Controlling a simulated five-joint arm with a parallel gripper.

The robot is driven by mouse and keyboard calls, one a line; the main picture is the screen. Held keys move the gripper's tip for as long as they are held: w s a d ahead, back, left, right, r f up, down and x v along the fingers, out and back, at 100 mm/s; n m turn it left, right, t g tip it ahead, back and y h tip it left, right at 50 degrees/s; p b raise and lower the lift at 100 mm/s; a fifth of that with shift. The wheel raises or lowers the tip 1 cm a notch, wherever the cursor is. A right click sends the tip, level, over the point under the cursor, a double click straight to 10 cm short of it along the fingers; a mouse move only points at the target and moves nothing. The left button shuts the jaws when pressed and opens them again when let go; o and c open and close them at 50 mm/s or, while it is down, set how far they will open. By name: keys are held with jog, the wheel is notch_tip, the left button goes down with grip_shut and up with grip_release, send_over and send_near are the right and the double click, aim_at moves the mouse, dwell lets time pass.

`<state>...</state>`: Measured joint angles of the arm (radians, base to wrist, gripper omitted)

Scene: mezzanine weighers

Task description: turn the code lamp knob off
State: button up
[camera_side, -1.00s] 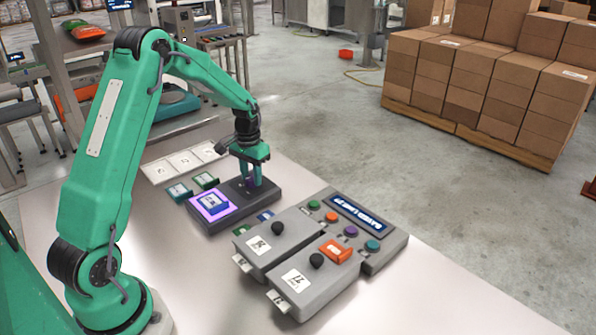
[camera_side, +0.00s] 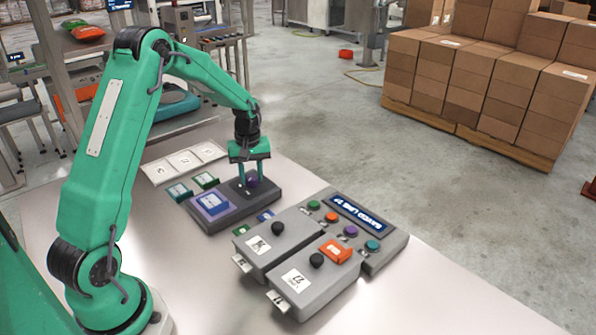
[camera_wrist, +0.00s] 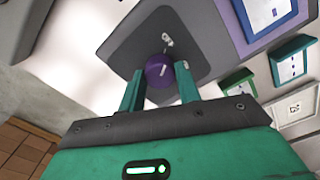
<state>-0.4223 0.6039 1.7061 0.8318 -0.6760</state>
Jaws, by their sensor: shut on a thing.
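The code lamp is a dark grey box (camera_side: 238,213) on the bench, seen in the side view and partly in the wrist view (camera_wrist: 200,45). Its knob (camera_side: 253,182) is purple and round, and shows in the wrist view (camera_wrist: 160,71) with a white mark on its top. My gripper (camera_side: 252,180) points down over the box, with one finger on each side of the knob, shut on it; the wrist view shows the fingers (camera_wrist: 159,78) around it. The lamp's panel (camera_side: 226,212) is unlit and holds a blue card (camera_side: 213,203).
Green cards (camera_side: 206,180) and white cards (camera_side: 182,161) lie behind the lamp. Two grey boxes with black knobs (camera_side: 278,228) (camera_side: 316,260) stand in front, beside a console (camera_side: 372,238) with coloured buttons. An orange block (camera_side: 336,251) lies on one box. The bench's right front is clear.

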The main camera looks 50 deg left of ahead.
aim_at(252, 178)
jog(key=shift+n, duration=0.6)
jog(key=o, duration=1)
jog(key=shift+r, duration=0.1)
jog(key=shift+r, duration=3.85)
